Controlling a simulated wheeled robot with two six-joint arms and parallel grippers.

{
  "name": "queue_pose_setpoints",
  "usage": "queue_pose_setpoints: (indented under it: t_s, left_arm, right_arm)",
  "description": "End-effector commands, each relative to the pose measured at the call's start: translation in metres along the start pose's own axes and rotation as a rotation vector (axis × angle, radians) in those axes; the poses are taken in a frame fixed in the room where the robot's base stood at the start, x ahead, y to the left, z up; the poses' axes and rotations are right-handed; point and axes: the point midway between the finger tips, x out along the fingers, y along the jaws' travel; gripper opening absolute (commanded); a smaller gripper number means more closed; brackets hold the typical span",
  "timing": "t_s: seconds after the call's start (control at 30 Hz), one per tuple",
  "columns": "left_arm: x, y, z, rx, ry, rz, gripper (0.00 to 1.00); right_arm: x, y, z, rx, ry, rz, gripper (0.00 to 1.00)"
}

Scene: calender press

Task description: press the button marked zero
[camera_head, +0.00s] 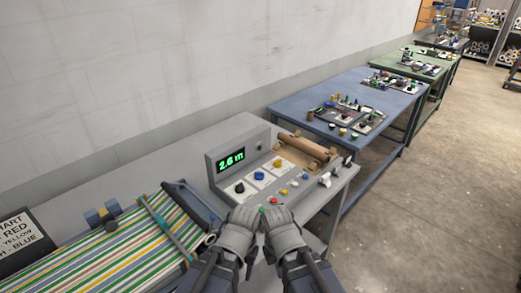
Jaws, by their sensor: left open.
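A grey control console (215,178) stands on a grey bench, with a green lit display (231,160) reading 2.6 m. Its sloped panel carries a black knob (240,188), a blue knob (259,176) and a yellow knob (278,163). A red button (274,200) and a small yellow button (284,191) sit along its front. No zero mark is legible; the button labels are too small to read. My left gripper (244,213) is open at the console's front edge. My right gripper (276,211) is close beside it, near the red button; its jaw state is unclear.
Brown rollers (305,150) lie behind the panel's right end. A blue table (290,107) with small parts stands beyond. The floor (400,220) at the right is clear.

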Motion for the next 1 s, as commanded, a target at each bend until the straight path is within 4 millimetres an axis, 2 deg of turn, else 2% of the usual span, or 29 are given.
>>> queue_pose_setpoints:
  t_s: [0.07, 0.43, 1.0]
  left_arm:
    - [0.0000, 0.0000, 0.0000, 0.000, 0.000, 0.000, 0.43]
    - [0.0000, 0.0000, 0.0000, 0.000, 0.000, 0.000, 0.01]
    - [0.0000, 0.0000, 0.0000, 0.000, 0.000, 0.000, 0.00]
  right_arm:
    - [0.0000, 0.0000, 0.0000, 0.000, 0.000, 0.000, 0.00]
    - [0.0000, 0.0000, 0.0000, 0.000, 0.000, 0.000, 0.00]
    - [0.0000, 0.0000, 0.0000, 0.000, 0.000, 0.000, 0.00]
